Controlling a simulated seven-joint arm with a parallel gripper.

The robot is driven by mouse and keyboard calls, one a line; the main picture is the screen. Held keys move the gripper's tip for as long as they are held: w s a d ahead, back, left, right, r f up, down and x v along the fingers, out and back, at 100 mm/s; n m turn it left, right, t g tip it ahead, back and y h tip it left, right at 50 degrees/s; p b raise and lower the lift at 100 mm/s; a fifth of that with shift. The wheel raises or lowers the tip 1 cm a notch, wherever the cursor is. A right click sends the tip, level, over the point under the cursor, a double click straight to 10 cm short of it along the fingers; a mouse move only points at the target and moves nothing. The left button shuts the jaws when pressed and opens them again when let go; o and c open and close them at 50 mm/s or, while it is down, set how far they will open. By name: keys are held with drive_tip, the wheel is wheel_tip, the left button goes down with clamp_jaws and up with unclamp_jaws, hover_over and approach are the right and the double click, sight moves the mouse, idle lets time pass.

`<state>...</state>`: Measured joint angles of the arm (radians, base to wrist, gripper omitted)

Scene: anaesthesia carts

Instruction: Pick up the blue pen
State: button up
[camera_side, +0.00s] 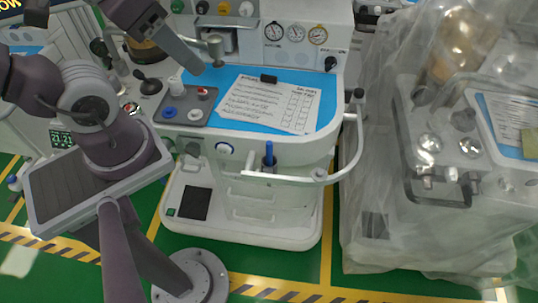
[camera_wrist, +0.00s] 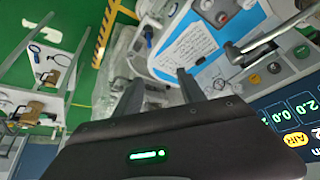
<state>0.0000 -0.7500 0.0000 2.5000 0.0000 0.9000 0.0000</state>
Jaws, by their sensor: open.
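The blue pen (camera_side: 269,154) stands upright in a holder at the front edge of the white cart, below the blue work surface (camera_side: 222,117). In the wrist view a small dark blue upright shape at the cart's edge (camera_wrist: 148,34) looks like the same pen, though it is too small to be sure. My gripper (camera_wrist: 159,76) is open, with nothing seen between its two dark fingers. The pen lies beyond the fingertips, apart from them. In the side view part of my gripper is at the top left, above the cart and well away from the pen.
A written sheet (camera_side: 268,104) with a black clip lies on the blue surface. A grey tray (camera_side: 187,106) with small knobbed items is to its left. A curved white rail (camera_side: 357,140) projects at the cart's right corner. A plastic-covered cart (camera_side: 402,225) stands at right.

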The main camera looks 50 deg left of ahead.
drive_tip(key=m+g, duration=0.6)
drive_tip(key=m, duration=2.4)
hover_over(269, 151)
wheel_tip(269, 151, down, 24)
drive_tip(key=shift+a+f, duration=0.1)
drive_tip(key=f, duration=0.6)
drive_tip(key=shift+w+a+f, duration=0.2)
drive_tip(key=shift+w+f, duration=0.05)
drive_tip(key=shift+f, duration=0.15)
clamp_jaws()
